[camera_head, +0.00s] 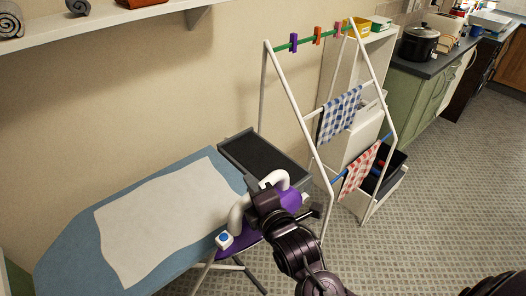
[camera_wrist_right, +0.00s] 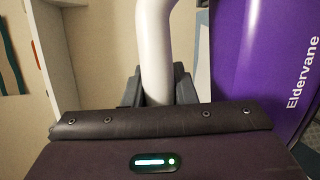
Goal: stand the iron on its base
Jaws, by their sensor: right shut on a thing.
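The iron has a purple body (camera_head: 238,244) and a curved white handle (camera_head: 239,212), with a blue button at the handle's lower end. It is at the right end of the ironing board (camera_head: 82,229). My right gripper (camera_head: 265,190) is shut on the handle and hides part of the iron. In the right wrist view, the white handle (camera_wrist_right: 154,45) passes between the dark fingers (camera_wrist_right: 157,88), and the purple body (camera_wrist_right: 258,65) reads "Eldervane". I cannot tell whether the iron touches the board. A dark grey tray (camera_head: 262,155) is at the board's far right end. My left gripper is not in view.
A white cloth (camera_head: 160,215) lies flat on the board. A white drying rack (camera_head: 305,125) with checked cloths and clothes pegs stands close to the right. A shelf (camera_head: 100,22) runs along the wall above. Open tiled floor (camera_head: 450,180) lies farther right.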

